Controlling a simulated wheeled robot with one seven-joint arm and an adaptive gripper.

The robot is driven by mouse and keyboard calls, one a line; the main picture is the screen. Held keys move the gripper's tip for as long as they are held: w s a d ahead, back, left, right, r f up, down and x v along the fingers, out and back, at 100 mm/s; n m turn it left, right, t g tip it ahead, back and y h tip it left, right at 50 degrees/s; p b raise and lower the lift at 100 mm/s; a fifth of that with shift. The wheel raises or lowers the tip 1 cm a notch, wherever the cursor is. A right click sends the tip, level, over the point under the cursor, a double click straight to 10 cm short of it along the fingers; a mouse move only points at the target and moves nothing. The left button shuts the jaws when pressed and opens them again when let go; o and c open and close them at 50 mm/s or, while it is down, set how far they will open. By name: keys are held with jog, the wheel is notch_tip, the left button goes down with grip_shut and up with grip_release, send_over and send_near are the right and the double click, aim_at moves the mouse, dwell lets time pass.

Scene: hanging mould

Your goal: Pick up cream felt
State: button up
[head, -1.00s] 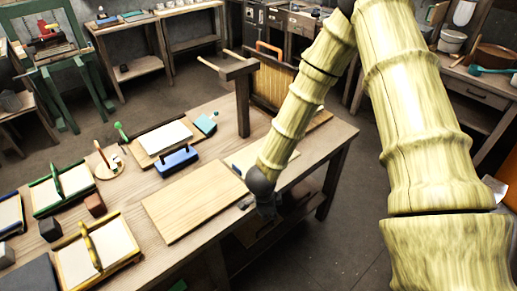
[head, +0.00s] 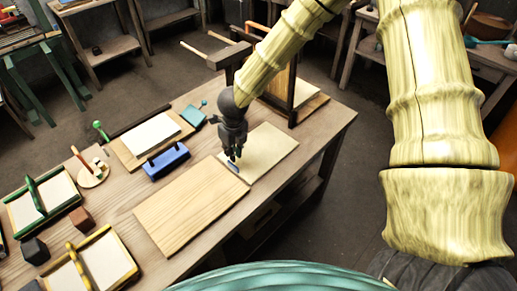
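A flat cream sheet (head: 268,150), which looks like the cream felt, lies on the wooden table (head: 330,140) to the right of a bare wooden board (head: 190,205). My gripper (head: 234,162) points down over the sheet's left edge, by the board's upper right corner. A small blue-grey piece shows right at the fingertips. The fingers are small and dark, so I cannot tell how far apart they are or whether they touch the sheet.
A blue-handled block (head: 166,162) and a tray with a white sheet (head: 152,136) stand left of my gripper. An upright wooden frame (head: 287,85) stands close behind it. Green-handled (head: 45,205) and yellow-handled (head: 95,262) trays are at the left.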

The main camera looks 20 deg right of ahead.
aim_at(233, 164)
jog(key=shift+w+a+f, duration=0.1)
jog(key=shift+w+f, duration=0.15)
jog(key=shift+f, duration=0.75)
jog(key=shift+s+f+p, duration=0.1)
jog(key=shift+f+p, duration=0.2)
jog(key=shift+f, duration=0.15)
jog(key=shift+w+f+p, duration=0.15)
jog(key=shift+f+p, duration=0.15)
jog(key=shift+f, duration=0.85)
jog(key=shift+w+f+p, duration=0.1)
jog(key=shift+f+p, duration=0.2)
jog(key=shift+f, duration=0.85)
jog(key=shift+c, duration=0.5)
grip_shut()
